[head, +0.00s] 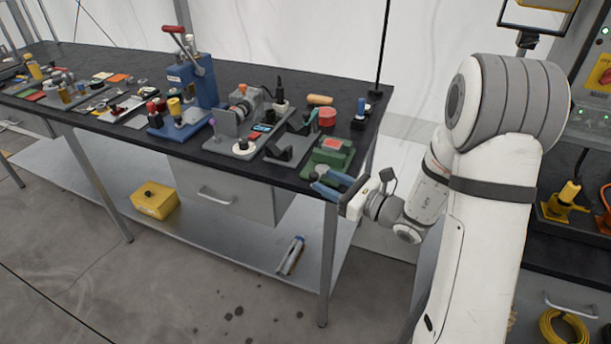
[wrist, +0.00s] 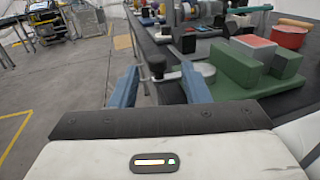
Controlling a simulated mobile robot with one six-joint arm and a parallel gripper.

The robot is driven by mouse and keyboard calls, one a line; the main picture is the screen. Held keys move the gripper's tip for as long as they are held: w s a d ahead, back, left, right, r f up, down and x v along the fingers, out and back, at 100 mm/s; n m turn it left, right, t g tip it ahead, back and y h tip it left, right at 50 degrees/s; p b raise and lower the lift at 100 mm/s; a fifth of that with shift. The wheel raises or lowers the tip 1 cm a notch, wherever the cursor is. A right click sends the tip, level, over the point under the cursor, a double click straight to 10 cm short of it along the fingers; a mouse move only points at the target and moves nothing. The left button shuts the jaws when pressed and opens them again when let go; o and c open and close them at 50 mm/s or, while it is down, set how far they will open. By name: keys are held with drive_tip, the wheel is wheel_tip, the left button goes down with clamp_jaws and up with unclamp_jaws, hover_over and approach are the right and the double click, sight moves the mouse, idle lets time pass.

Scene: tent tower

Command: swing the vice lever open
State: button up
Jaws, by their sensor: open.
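In the wrist view the vice (wrist: 238,75) is to the right of my fingers. Its lever (wrist: 178,74) is a short grey bar with an upright black knob (wrist: 156,66), reaching left from a grey round pivot. My gripper (head: 334,185) is open at the bench edge. In the wrist view its two blue fingers (wrist: 160,76) stand on either side of the knob; I cannot tell whether either touches it. In the head view the lever is hard to make out.
A blue press (head: 190,82) and several small tools are farther left. The floor in front of the bench is clear. A yellow box (head: 154,200) sits on the lower shelf.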

drive_tip(key=x, duration=0.6)
drive_tip(key=shift+w+a+p, duration=0.15)
drive_tip(key=shift+a+p, duration=0.15)
drive_tip(key=shift+a, duration=0.05)
clamp_jaws()
drive_tip(key=shift+r, duration=0.1)
